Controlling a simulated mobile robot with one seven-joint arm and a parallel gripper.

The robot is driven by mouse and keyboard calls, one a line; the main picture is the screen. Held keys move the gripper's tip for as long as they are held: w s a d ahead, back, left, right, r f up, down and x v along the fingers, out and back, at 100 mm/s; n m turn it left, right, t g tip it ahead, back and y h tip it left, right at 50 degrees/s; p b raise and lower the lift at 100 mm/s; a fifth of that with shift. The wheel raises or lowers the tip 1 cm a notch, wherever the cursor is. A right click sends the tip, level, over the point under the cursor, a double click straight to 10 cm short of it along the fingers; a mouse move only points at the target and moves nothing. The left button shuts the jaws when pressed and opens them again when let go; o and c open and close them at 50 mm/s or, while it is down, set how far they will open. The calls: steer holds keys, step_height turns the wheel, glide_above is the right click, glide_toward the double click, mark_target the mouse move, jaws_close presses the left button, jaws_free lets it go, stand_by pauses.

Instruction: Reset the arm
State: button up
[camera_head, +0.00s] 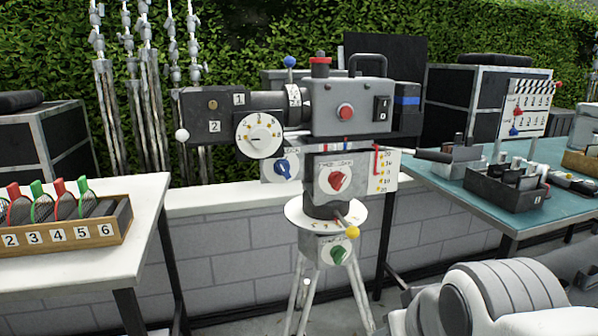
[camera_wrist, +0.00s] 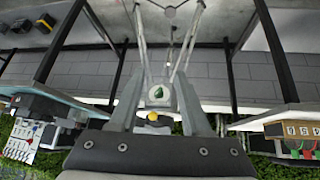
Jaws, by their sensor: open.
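My gripper (camera_wrist: 158,82) shows in the wrist view, its two grey fingers apart with nothing held between them. The wrist picture is upside down. Beyond the fingers stands the tripod with its green knob (camera_wrist: 157,93) and the yellow ball (camera_wrist: 152,116). My white arm shows at the lower right of the head view; the gripper itself is not seen there. The film camera (camera_head: 345,105) stands upright on the tripod (camera_head: 330,285) in the middle of the head view, apart from my arm.
A white table (camera_head: 80,265) at the left bears a wooden box (camera_head: 60,243) of numbered slots. A teal table (camera_head: 470,205) at the right bears a dark tray (camera_head: 505,190) and a clapperboard (camera_head: 527,110). A low block wall (camera_head: 230,245) runs behind the tripod.

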steer(key=s+r+p, duration=0.1)
steer(key=r+p, duration=1.2)
steer(key=s+r+m+g+p, duration=0.1)
steer(key=s+r+p, duration=0.1)
steer(key=r+p, duration=1.1)
steer(key=shift+s+d+g+p, duration=0.3)
steer(key=shift+d+p, duration=0.1)
